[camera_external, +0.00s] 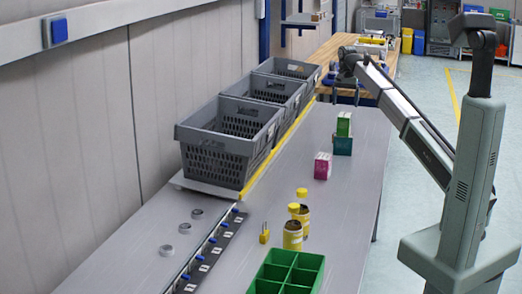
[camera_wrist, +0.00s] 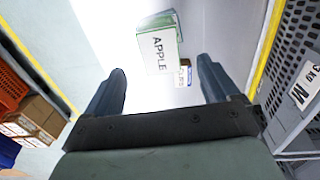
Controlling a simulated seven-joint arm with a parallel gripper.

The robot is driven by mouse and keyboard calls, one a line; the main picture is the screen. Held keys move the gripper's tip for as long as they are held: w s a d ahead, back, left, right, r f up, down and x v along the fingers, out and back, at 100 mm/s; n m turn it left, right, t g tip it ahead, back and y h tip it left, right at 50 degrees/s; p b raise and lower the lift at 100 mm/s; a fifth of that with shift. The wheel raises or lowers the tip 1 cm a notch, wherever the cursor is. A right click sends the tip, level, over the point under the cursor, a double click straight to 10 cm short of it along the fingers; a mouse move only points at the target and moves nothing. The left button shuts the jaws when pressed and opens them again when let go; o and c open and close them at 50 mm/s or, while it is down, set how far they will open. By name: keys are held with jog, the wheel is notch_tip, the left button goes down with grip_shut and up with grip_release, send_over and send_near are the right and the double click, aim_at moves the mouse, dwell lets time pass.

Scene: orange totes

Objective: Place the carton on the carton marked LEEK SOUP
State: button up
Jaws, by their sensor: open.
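A green carton (camera_external: 344,123) sits on top of a dark teal carton (camera_external: 343,146) on the grey table. A magenta carton (camera_external: 322,166) stands apart, nearer the camera. In the wrist view a white-faced carton with green edges, marked APPLE (camera_wrist: 158,50), lies ahead between the fingers' lines, with a small carton (camera_wrist: 185,73) beside it. The words LEEK SOUP are not readable in either view. My gripper (camera_external: 346,92) is open and empty above the table's far end, beyond the stacked cartons; its two fingers frame the wrist view (camera_wrist: 160,88).
Grey crates (camera_external: 230,142) stand in a row along the left, behind a yellow edge strip. Yellow jars (camera_external: 293,235), a yellow padlock (camera_external: 264,233) and a green divided tote (camera_external: 287,276) occupy the near table. The table right of the magenta carton is clear.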

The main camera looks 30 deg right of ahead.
jog(key=shift+r, duration=0.8)
